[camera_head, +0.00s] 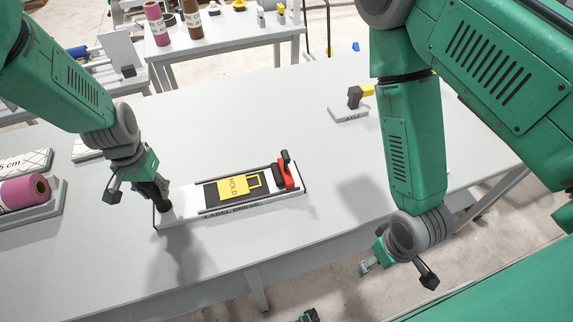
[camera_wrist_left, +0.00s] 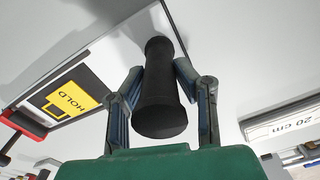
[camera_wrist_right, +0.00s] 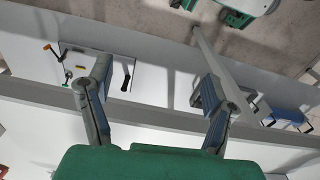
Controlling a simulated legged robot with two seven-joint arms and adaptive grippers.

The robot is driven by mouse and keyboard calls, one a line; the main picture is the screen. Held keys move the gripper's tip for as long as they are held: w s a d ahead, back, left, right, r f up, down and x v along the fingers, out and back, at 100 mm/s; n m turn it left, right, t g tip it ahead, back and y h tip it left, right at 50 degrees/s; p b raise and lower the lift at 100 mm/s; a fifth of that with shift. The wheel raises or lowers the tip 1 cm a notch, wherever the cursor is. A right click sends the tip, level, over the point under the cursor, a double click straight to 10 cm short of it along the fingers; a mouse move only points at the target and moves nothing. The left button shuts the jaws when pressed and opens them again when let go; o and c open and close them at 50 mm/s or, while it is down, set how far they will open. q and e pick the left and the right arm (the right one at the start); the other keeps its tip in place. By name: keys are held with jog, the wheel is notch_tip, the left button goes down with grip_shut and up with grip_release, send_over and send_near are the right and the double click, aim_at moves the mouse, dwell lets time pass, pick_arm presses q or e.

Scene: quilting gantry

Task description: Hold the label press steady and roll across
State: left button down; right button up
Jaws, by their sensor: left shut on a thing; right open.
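The label press (camera_head: 215,212) lies on the grey table, a long white base with a dark bed and a yellow tag (camera_head: 238,187) reading HOLD. A red and black roller (camera_head: 285,172) sits at its right end. My left gripper (camera_head: 150,195) is at the press's left end. In the left wrist view its fingers are shut on a black upright handle (camera_wrist_left: 160,90), with the yellow tag (camera_wrist_left: 70,97) to the left. My right gripper (camera_head: 393,270) hangs in front of the table's front edge, apart from the press. In the right wrist view its fingers (camera_wrist_right: 155,105) are open and empty.
A small white stand with a black and yellow tool (camera_head: 355,97) stands at the back right. A pink roll (camera_head: 25,192) lies in a tray at the left. A second table (camera_head: 225,30) behind holds several rolls and small items. The table right of the press is clear.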

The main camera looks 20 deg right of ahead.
jog(key=c, duration=0.6)
jog(key=shift+w+d+r+m+h, duration=0.1)
jog(key=shift+w+d+m+h, duration=0.2)
jog(key=shift+w+d+m, duration=0.7)
grip_shut()
jog(key=w+r+m+y, duration=0.1)
jog(key=w+r+m, duration=0.1)
jog(key=w, duration=0.3)
jog(key=w+d+r+m+y, duration=0.1)
jog(key=w+r+m, duration=0.1)
jog(key=w+m, duration=0.3)
jog(key=w+r+m+y, duration=0.1)
jog(key=w+r+m, duration=0.2)
jog(key=w+m, duration=0.1)
jog(key=shift+w+d+g, duration=0.2)
jog(key=shift+w+g, duration=0.2)
jog(key=shift+w, duration=0.4)
jog(key=w+a+r+m+y, duration=0.3)
jog(key=w+r+m+y, duration=0.25)
jog(key=w+r, duration=0.5)
send_near(286, 165)
notch_tip(286, 165, down, 2)
jog(key=shift+a+f+m+t, duration=0.2)
jog(key=shift+a+f, duration=0.2)
jog(key=shift+a, duration=0.45)
jog(key=shift+a+f+m+t, duration=0.15)
jog(key=shift+a+f, duration=0.2)
jog(key=shift+a, duration=0.55)
